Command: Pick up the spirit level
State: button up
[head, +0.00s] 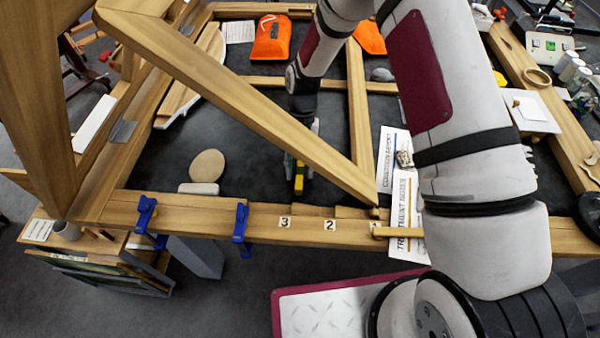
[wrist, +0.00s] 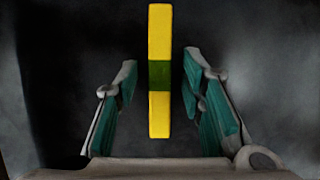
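The spirit level (wrist: 160,105) is a narrow yellow bar with a dark green middle section. In the wrist view it stretches lengthwise between the two teal-padded fingers of my gripper (wrist: 163,95). There is a visible gap on both sides, so the fingers are open and do not touch it. In the head view the level (head: 299,181) shows below my gripper (head: 300,160), over the dark surface inside the wooden frame. Part of the level and most of the gripper are hidden by the arm and the slanting beam.
A slanting wooden beam (head: 235,105) crosses close to my gripper. The front rail (head: 260,222) carries blue clamps (head: 240,222). A round tan disc (head: 207,166) and a pale block (head: 198,188) lie to the left. Printed sheets (head: 404,205) lie to the right.

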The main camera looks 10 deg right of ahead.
grip_shut()
jog(key=shift+r, duration=0.15)
